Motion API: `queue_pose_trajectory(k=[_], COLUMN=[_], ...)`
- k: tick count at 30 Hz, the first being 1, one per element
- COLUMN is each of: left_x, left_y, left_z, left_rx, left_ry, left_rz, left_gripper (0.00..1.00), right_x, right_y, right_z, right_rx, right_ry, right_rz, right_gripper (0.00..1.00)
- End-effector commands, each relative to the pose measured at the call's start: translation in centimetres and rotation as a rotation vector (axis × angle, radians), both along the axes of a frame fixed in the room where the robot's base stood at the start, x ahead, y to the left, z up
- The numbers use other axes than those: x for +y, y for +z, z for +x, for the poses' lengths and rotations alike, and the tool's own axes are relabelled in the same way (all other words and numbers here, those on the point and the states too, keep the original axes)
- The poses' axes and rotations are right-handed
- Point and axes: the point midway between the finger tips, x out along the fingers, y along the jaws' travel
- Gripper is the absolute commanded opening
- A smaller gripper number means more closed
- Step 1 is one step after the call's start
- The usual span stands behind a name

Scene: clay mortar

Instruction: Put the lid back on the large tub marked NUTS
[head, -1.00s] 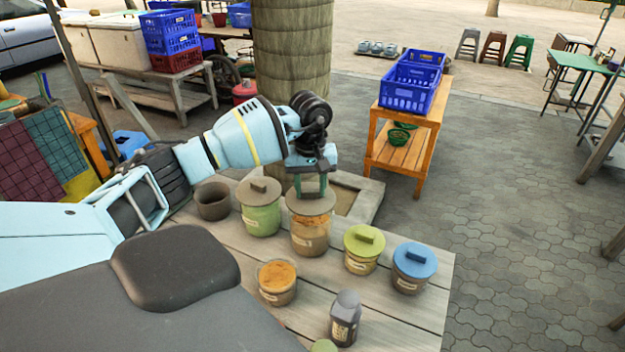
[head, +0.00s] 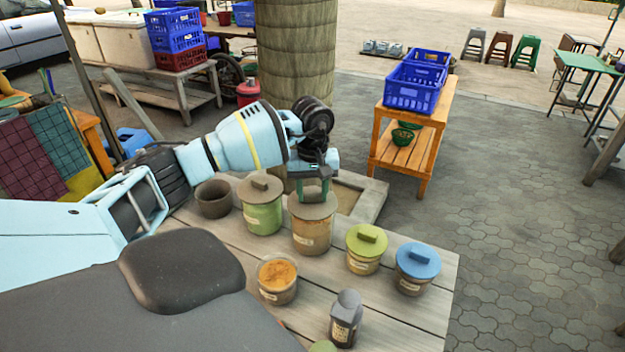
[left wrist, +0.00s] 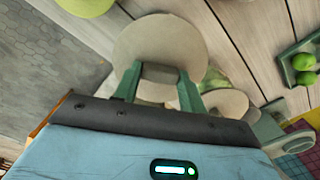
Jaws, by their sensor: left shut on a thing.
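My left gripper (head: 313,185) is shut on the upright handle of a round grey-brown lid (head: 313,208). The lid sits level on top of a large clear tub (head: 311,238) with tan contents, and I see no clear gap between them. The tub's pale label is too small to read. In the left wrist view, the fingers (left wrist: 158,88) grip the handle from both sides, and the pale lid disc (left wrist: 160,42) hides the tub below. My right gripper is not in view.
Beside the tub stand a green tub (head: 262,212) with a brown lid, a yellow-green-lidded jar (head: 365,250) and a blue-lidded jar (head: 417,268). In front are an open jar (head: 277,278) and a grey-lidded jar (head: 345,320). A dark open pot (head: 213,200) stands left.

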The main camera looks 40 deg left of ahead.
Motion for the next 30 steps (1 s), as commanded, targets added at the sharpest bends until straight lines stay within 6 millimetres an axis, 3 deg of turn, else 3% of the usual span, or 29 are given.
queue_pose_trajectory(k=[30], left_x=[-0.01], left_y=[-0.05], left_z=[0.01], left_rx=[0.000], left_ry=[0.000], left_rz=[0.000], left_gripper=[0.19], right_x=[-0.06], right_y=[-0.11], right_z=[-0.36], right_rx=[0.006], right_ry=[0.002], right_rz=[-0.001], right_gripper=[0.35])
